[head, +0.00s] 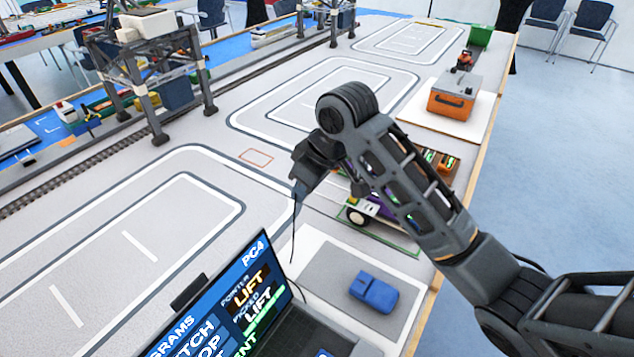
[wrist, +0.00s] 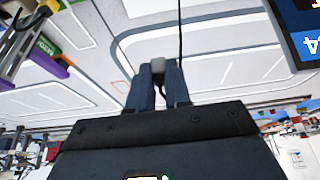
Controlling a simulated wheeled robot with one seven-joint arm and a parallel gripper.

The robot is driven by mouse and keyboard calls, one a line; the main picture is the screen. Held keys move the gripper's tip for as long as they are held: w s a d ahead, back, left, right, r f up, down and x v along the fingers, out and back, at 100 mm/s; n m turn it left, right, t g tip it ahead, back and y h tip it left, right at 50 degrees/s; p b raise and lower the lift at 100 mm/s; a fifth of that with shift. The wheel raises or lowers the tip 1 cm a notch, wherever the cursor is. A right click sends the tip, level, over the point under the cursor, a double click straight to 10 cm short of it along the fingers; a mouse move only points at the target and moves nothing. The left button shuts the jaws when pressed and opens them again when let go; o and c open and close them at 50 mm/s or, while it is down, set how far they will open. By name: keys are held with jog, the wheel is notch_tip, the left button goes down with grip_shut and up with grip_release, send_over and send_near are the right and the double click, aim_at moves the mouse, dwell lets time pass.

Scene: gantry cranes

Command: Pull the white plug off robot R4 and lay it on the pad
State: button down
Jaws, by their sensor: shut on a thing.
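My gripper (head: 300,185) hangs above the table, left of a small wheeled robot (head: 357,217), apparently R4, which is partly hidden behind my arm. In the wrist view my gripper (wrist: 159,78) is shut on a small pale grey-white piece, the plug (wrist: 158,65), between its fingertips. A thin dark cable (head: 293,235) hangs down near the gripper. The plug is apart from the robot, whose purple and yellow parts (wrist: 50,62) show at the upper left in the wrist view. A grey pad (head: 325,262) lies nearer, below the gripper, with a blue mouse-shaped object (head: 373,291) on it.
An open laptop (head: 235,300) marked PC4 stands left of the pad. An orange and grey case (head: 455,98) sits on a white board farther back. A gantry crane (head: 150,60) stands at the back left. The marked table surface left of the gripper is mostly clear.

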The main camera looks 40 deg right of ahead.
jog(key=shift+w+a, duration=0.15)
jog(key=shift+a, duration=0.05)
jog(key=shift+f, duration=0.1)
jog(key=b, duration=0.9)
send_near(301, 246)
jog(key=shift+w+x, duration=0.15)
jog(key=shift+x, duration=1.2)
jog(key=shift+w+x, duration=0.1)
jog(key=shift+x, duration=1.25)
jog(key=shift+a+f+b, duration=0.1)
jog(key=shift+f+b, duration=0.2)
jog(key=shift+f, duration=0.1)
jog(key=c, duration=1)
grip_release()
jog(key=shift+r, duration=0.1)
jog(key=shift+v, duration=3.9)
